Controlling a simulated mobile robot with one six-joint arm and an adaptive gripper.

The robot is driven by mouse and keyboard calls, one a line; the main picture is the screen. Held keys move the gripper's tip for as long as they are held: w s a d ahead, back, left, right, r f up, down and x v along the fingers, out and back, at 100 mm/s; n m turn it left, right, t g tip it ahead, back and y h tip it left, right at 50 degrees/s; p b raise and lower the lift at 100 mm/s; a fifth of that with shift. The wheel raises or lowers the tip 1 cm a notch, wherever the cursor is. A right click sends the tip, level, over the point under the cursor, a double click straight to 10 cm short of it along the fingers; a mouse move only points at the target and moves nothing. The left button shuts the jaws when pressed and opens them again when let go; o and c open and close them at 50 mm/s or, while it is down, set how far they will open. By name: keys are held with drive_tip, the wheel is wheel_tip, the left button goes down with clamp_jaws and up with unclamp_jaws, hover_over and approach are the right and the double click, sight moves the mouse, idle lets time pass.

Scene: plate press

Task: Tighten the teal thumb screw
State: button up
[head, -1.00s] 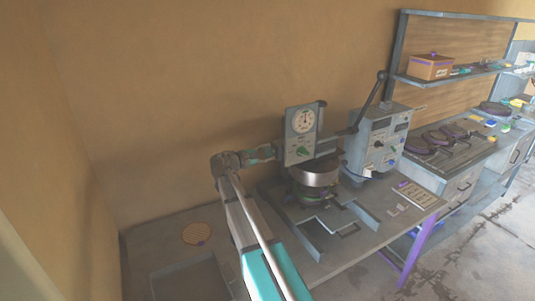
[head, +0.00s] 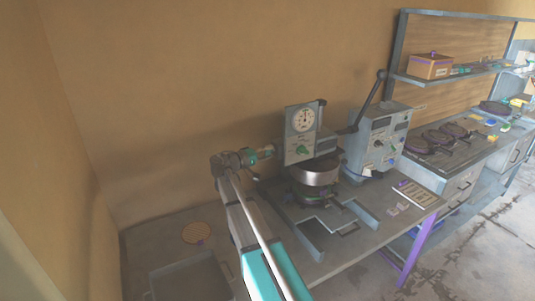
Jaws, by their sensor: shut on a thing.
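The plate press stands on the bench with a grey gauge panel (head: 301,121) at its upper front. A round white dial and a green knob (head: 302,150) are on that panel. My gripper (head: 275,149) reaches in from the left at the panel's left edge, at about the knob's height. It is shut on the teal thumb screw at the press head. The screw is too small and too covered by the gripper to make out separately. The fingertips are partly hidden by the panel's edge. A metal ring-shaped plate (head: 316,173) sits below the press head.
A grey control box (head: 377,140) with a long dark lever stands right of the press. A grey tray (head: 187,281) and a round tan mat (head: 198,231) lie at the lower left. A side bench with dark round plates (head: 440,137) is at right.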

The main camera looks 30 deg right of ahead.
drive_tip(key=m, duration=0.7)
drive_tip(key=shift+f, duration=0.15)
drive_tip(key=m, duration=0.4)
drive_tip(key=shift+w, duration=0.1)
drive_tip(key=shift+m, duration=2)
drive_tip(key=o, duration=1.2)
drive_tip(key=shift+w, duration=0.1)
drive_tip(key=shift+c, duration=0.2)
drive_tip(key=shift+a, duration=0.1)
drive_tip(key=a, duration=1.1)
drive_tip(key=shift+s+a, duration=0.2)
drive_tip(key=shift+a, duration=0.2)
